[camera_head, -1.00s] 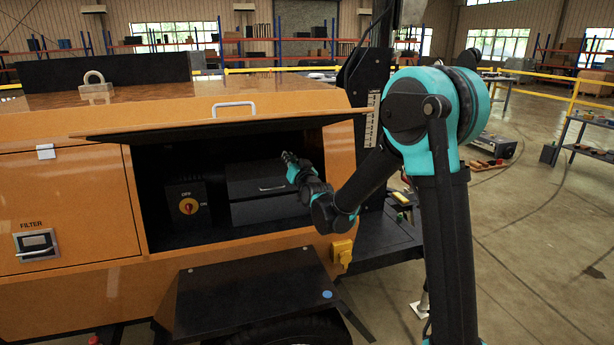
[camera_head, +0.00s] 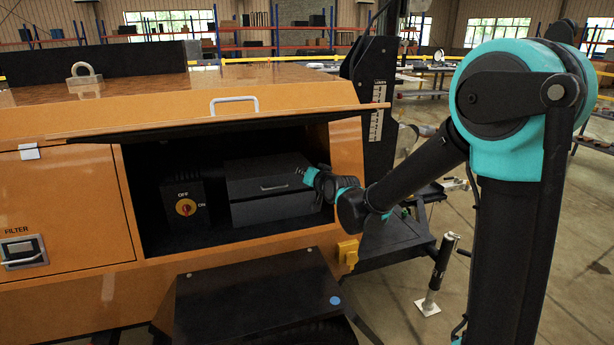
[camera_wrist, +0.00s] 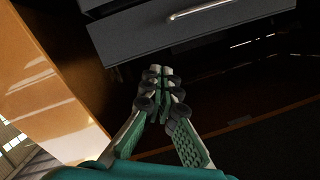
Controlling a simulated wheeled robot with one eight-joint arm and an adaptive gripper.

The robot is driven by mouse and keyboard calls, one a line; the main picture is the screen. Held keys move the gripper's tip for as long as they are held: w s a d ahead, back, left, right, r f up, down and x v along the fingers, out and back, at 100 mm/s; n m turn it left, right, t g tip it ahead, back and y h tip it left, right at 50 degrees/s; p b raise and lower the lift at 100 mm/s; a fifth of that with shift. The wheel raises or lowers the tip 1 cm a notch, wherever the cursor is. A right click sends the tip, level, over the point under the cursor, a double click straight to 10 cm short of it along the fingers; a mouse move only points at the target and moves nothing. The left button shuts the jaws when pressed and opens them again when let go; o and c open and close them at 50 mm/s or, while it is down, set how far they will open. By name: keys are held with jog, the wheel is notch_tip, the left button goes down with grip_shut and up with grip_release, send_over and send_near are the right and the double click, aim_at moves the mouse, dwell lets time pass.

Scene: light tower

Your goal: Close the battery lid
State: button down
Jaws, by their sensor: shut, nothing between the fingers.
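The battery box (camera_head: 276,208) is dark grey and stands inside the open compartment, right of the switch. Its lid (camera_head: 250,186) is the upper part with a silver handle on its front, and it appears lowered onto the box with a thin seam between. My gripper (camera_head: 303,173) is at the box's right front edge, in the compartment opening. In the wrist view, my gripper (camera_wrist: 162,78) has its fingertips together and empty, just below a grey panel (camera_wrist: 170,35) with a silver handle. I cannot tell whether the fingertips touch it.
The compartment's orange flap (camera_head: 230,125) is raised overhead. A switch box with a red-yellow knob (camera_head: 186,207) stands left of the battery box. The orange side wall (camera_head: 347,150) is close right of my wrist. A black fender (camera_head: 255,295) juts out below.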

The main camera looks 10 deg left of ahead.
aim_at(288, 179)
jog(key=w+a+f, duration=0.1)
jog(key=a, duration=0.1)
jog(key=w+a+f, duration=0.1)
jog(key=f, duration=0.1)
jog(key=shift+w+a+f, duration=0.1)
jog(key=shift+w+a, duration=0.1)
jog(key=shift+a, duration=0.2)
jog(key=shift+s+a+f, duration=0.2)
jog(key=shift+a+f, duration=0.05)
jog(key=shift+f, duration=0.4)
jog(key=shift+s+d+f, duration=0.1)
jog(key=shift+s+f, duration=0.1)
jog(key=shift+f, duration=0.45)
jog(key=shift+s+d+f, duration=0.1)
jog(key=shift+s+f, duration=0.05)
jog(key=shift+f, duration=0.45)
